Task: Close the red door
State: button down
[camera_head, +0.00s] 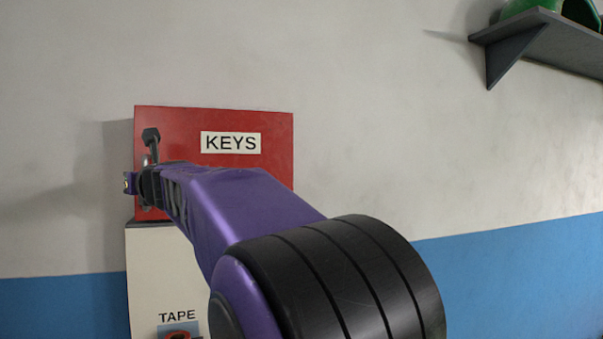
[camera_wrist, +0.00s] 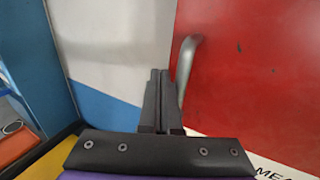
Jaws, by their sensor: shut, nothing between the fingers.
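The red door (camera_head: 215,125) is on a wall-mounted box with a KEYS label, left of centre in the head view. Its face looks nearly flat to the wall, but I cannot tell whether a gap remains. The door also fills the right of the wrist view (camera_wrist: 250,60). A grey bar handle (camera_wrist: 188,62) stands out near its left edge. My gripper (camera_wrist: 159,72) is shut and empty, just left of the handle; I cannot tell if it touches. My arm covers the lower part of the door in the head view.
A white panel (camera_head: 150,270) labelled TAPE is below the red box. A dark shelf (camera_head: 545,40) with a green object (camera_head: 525,7) is at top right. The wall right of the box is clear. An orange item (camera_wrist: 14,145) shows at the wrist view's left edge.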

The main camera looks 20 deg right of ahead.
jog(key=shift+w+a+r+m+h+p, duration=0.1)
jog(key=shift+w+r+m+h+p, duration=0.1)
jog(key=shift+w+m+h+p, duration=0.3)
